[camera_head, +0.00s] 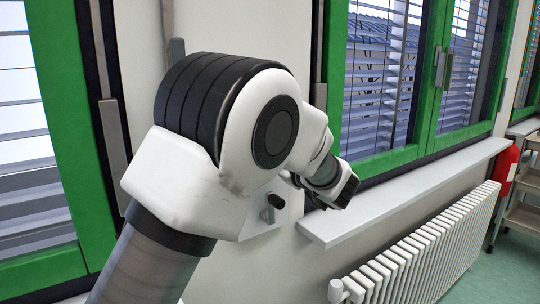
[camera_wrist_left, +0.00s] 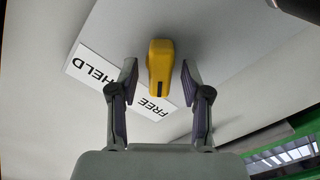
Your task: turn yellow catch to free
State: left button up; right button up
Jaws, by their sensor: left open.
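The yellow catch (camera_wrist_left: 160,62) shows in the left wrist view, mounted on a pale grey panel (camera_wrist_left: 220,30). Its long side runs up and down the picture, and a dark mark shows at its lower end. A white label strip lies behind it, with the word HELD (camera_wrist_left: 95,70) to the left and FREE (camera_wrist_left: 153,107) just below the catch, both upside down. My left gripper (camera_wrist_left: 159,80) is open, one finger on each side of the catch, with gaps showing on both sides. The catch is hidden in the head view. My right gripper is not in view.
My left arm fills the middle of the head view. Behind it are green-framed windows (camera_head: 372,163), a white sill (camera_head: 405,192) and a white radiator (camera_head: 425,250). A cart (camera_head: 522,212) is at far right.

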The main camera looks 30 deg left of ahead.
pick_arm(q)
notch_tip(320, 180, up, 10)
jog(key=shift+a+f, duration=0.1)
jog(key=shift+w, duration=0.1)
dwell(0.3)
